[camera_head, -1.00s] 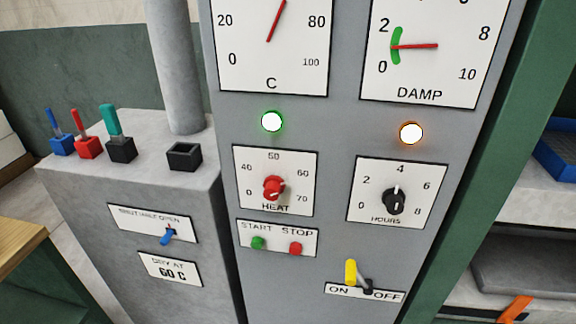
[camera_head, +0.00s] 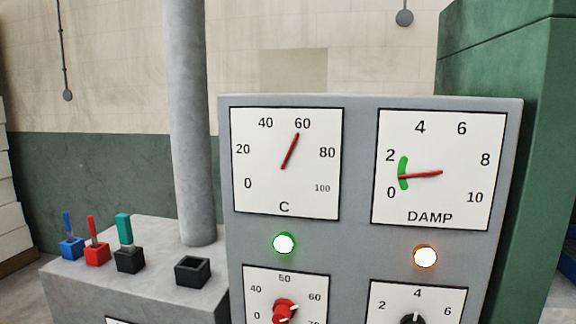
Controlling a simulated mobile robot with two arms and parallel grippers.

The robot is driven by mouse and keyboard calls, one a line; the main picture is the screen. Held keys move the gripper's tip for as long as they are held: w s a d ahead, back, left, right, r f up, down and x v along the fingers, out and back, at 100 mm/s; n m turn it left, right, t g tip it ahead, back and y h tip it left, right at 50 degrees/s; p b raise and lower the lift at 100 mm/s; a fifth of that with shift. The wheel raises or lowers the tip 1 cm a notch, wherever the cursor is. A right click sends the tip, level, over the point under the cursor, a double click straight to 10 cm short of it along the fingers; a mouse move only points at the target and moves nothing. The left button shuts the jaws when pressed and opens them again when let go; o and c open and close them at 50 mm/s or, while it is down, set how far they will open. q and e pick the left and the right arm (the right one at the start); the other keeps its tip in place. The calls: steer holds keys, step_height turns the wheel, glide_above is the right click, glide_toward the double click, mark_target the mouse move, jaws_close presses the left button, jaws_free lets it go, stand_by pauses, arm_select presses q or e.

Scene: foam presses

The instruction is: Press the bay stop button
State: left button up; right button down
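The grey control panel (camera_head: 355,262) fills the middle and right of the head view. Its upper part shows a C dial (camera_head: 286,190) with a red needle towards 60, and a DAMP dial (camera_head: 432,200) with a red needle and a green band. A green lamp (camera_head: 284,243) and an orange lamp (camera_head: 426,257) are lit below them. The red HEAT knob (camera_head: 285,311) and the dark HOURS knob (camera_head: 413,319) are partly cut by the bottom edge. No stop button shows in this view. Neither gripper is in view.
A grey block (camera_head: 85,285) at the left carries blue (camera_head: 70,248), red (camera_head: 96,254) and green-tipped (camera_head: 128,258) pieces in sockets, and an empty black socket (camera_head: 192,271). A green cabinet (camera_head: 510,90) stands at the right.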

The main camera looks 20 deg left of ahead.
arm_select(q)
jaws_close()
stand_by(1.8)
